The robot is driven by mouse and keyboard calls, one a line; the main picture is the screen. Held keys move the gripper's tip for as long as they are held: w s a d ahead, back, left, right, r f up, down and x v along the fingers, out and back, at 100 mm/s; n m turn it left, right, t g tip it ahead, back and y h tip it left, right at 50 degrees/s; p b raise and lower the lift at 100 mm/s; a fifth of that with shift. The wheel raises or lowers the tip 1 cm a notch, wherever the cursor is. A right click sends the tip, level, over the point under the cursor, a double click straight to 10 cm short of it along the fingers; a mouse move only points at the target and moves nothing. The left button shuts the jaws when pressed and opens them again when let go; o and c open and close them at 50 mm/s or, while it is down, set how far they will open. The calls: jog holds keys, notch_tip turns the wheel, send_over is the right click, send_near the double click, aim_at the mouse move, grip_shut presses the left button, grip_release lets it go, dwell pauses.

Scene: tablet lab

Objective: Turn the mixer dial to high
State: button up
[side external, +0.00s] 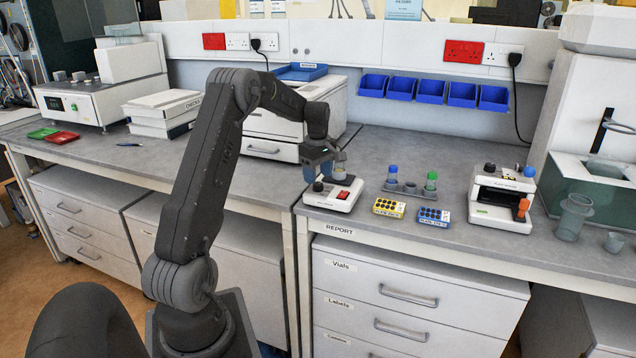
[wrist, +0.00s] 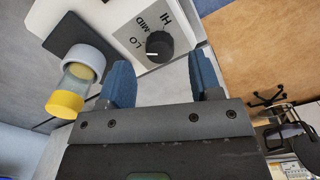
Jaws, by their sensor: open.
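The mixer (side external: 330,202) is a small white box with a red switch near the front edge of the bench. Its black dial (wrist: 159,46) sits on a grey plate (wrist: 128,42) marked LO, MID and HI; it also shows in the side view (side external: 318,186). The white mark on the dial points left, to the LO side. My gripper (wrist: 160,62) is open, its blue fingers apart on either side of the dial in the wrist view. In the side view my gripper (side external: 316,172) is just above the dial; contact cannot be told.
A yellow-capped vial (wrist: 66,103) in a grey holder (wrist: 85,62) stands close left of my fingers in the wrist view. Yellow (side external: 389,208) and blue (side external: 434,216) boxes, a vial rack (side external: 410,189) and a white device (side external: 500,205) stand to the right.

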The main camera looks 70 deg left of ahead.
aim_at(318, 183)
jog(key=shift+f, duration=1.55)
jog(key=c, duration=0.9)
